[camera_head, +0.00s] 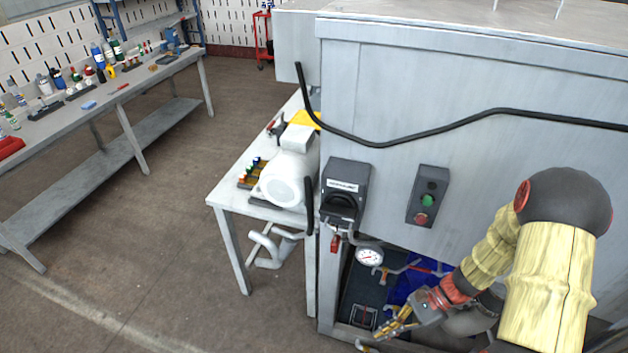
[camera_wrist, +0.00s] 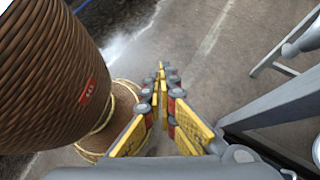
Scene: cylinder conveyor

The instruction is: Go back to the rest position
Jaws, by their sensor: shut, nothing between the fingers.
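My gripper (camera_head: 382,336) shows low in the head view, at the end of my arm, which comes in from the right. It is in front of the open lower bay of the grey machine cabinet (camera_head: 500,80). In the wrist view my gripper's yellow and black fingers (camera_wrist: 161,80) are closed together, with nothing between them. The floor (camera_wrist: 215,70) lies beyond the fingertips.
A workbench (camera_head: 50,205) stands far left; open floor lies between.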

